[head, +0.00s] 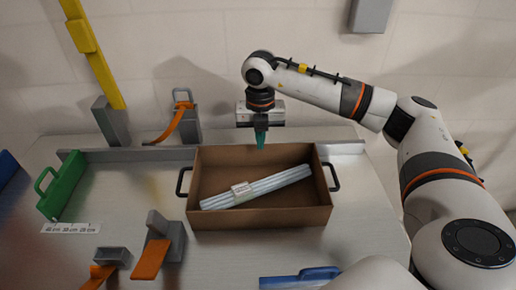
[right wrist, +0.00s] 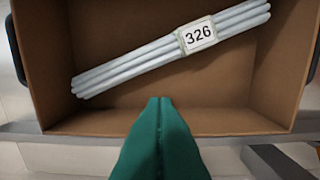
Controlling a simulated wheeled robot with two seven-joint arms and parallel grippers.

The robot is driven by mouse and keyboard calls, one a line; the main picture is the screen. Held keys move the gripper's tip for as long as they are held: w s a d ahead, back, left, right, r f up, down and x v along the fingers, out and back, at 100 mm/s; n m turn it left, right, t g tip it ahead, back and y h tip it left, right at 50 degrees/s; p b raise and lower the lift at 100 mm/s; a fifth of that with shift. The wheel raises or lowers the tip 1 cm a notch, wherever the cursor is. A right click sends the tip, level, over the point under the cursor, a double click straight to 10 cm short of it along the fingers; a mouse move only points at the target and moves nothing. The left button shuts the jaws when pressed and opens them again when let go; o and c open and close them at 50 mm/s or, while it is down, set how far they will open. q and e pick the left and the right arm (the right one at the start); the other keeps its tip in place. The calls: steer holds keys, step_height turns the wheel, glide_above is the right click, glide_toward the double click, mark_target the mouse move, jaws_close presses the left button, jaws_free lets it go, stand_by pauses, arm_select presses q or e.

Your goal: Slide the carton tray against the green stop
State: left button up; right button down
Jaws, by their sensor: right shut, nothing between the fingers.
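The brown carton tray (head: 262,219) stands on the table right of centre, with a black handle at each end; it also shows in the right wrist view (right wrist: 225,120). A bundle of pale rods (head: 258,188) lies slantwise in it, with a label reading 326 in the right wrist view (right wrist: 199,36). The green stop (head: 62,186) stands at the far left, with a wide gap to the tray. My right gripper (head: 260,141) is shut and empty, its green fingers pointing down at the tray's back wall. Whether they touch it I cannot tell. My left gripper is out of view.
A grey rail (head: 130,155) runs behind the tray. Orange-and-grey dispensers stand behind (head: 187,122) and in front (head: 160,248) of the tray's left side. A scale strip (head: 70,228) lies near the stop. A blue handle (head: 300,277) is at the front edge. Table between stop and tray is clear.

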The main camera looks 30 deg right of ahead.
steer(key=p, duration=0.1)
glide_above(259, 169)
steer(key=s+a, duration=0.2)
steer(key=s, duration=0.1)
step_height(259, 169, down, 10)
steer(key=shift+s+r, duration=0.1)
steer(key=w, duration=0.1)
steer(key=w+d, duration=0.1)
steer(key=shift+w+d+r+p, duration=0.2)
steer(key=shift+w+d+p, duration=0.1)
steer(key=shift+w+p, duration=0.1)
steer(key=shift+w+d, duration=0.2)
steer(key=shift+w, duration=0.1)
